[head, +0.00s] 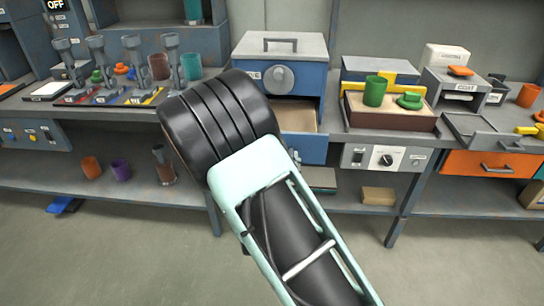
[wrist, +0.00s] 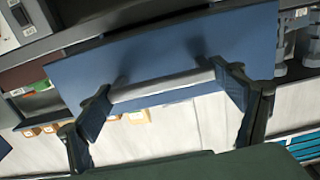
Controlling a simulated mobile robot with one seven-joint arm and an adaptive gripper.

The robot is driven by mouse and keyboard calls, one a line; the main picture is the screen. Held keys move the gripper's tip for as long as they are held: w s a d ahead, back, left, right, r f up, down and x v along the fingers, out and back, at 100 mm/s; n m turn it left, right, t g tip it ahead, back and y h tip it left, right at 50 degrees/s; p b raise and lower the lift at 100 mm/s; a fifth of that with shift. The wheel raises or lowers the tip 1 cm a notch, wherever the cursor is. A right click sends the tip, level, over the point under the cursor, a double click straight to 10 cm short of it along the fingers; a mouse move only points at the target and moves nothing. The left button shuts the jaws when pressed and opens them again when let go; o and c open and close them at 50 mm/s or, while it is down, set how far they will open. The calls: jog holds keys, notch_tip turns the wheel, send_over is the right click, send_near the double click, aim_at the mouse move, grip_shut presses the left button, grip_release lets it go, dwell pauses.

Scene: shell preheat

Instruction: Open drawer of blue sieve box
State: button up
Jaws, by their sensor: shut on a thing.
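The blue sieve box (head: 306,82) stands on the bench in the head view, with a grey lid, a top handle and a round grey knob. Below the knob its drawer (head: 297,116) stands out from the box, and its tan inside shows. The blue drawer front (wrist: 190,45) fills the upper middle of the wrist view. My gripper (wrist: 165,88) is shut on the grey drawer handle (wrist: 160,86), with one finger at each end of the bar. In the head view my arm hides the gripper and the handle.
Right of the box, a brown tray (head: 390,117) holds a green cup (head: 375,91) and a green part. An orange drawer (head: 490,164) is farther right. Several grey clamps stand over a rack (head: 115,97) on the left.

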jog(key=shift+s, duration=0.25)
jog(key=o, duration=1.6)
jog(key=s, duration=1.2)
jog(key=shift+a, duration=0.2)
